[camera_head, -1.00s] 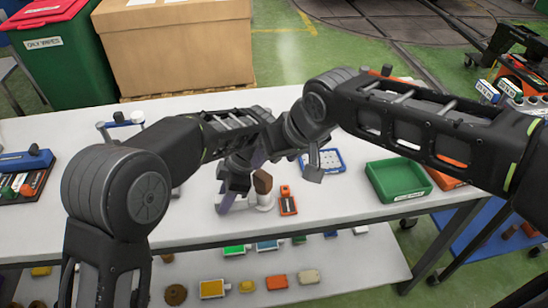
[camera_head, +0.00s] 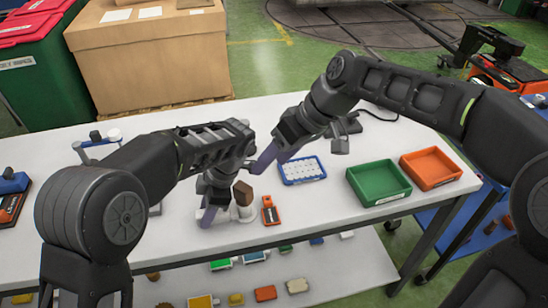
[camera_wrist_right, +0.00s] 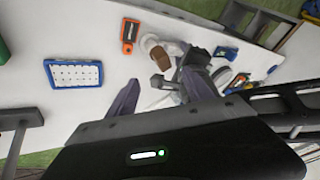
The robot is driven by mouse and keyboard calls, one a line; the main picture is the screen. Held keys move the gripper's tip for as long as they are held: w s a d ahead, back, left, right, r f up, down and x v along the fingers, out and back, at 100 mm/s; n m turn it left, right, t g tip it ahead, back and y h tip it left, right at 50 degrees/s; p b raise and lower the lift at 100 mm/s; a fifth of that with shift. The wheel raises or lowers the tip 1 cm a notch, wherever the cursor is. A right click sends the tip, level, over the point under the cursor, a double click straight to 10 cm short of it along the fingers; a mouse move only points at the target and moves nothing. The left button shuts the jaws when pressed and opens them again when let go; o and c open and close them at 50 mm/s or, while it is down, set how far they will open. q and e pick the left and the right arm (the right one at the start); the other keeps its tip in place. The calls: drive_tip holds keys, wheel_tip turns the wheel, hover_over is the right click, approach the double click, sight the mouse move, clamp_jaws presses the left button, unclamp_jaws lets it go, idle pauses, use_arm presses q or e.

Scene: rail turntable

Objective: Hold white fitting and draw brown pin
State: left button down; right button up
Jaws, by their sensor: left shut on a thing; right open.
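The white fitting (camera_head: 246,213) lies near the front edge of the white table. My left gripper (camera_head: 208,213) is shut on its left part and partly hides it. The brown pin (camera_head: 243,190) stands upright at the fitting's right end, its wide brown head on top. In the right wrist view the brown pin (camera_wrist_right: 160,58) and the white fitting (camera_wrist_right: 149,42) show beyond the fingers. My right gripper (camera_wrist_right: 160,92) is open and empty. In the head view one purple finger (camera_head: 266,157) shows above and right of the pin, apart from it.
An orange device (camera_head: 270,212) lies just right of the fitting. A blue-rimmed tray (camera_head: 302,170) lies behind it. A green bin (camera_head: 378,182) and an orange bin (camera_head: 431,168) stand at the right. Bare table lies between the device and the green bin.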

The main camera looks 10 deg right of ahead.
sight(249, 188)
drive_tip(key=shift+s+n, duration=0.1)
drive_tip(key=shift+n, duration=0.2)
drive_tip(key=x, duration=1.2)
drive_tip(key=shift+a+f, duration=0.1)
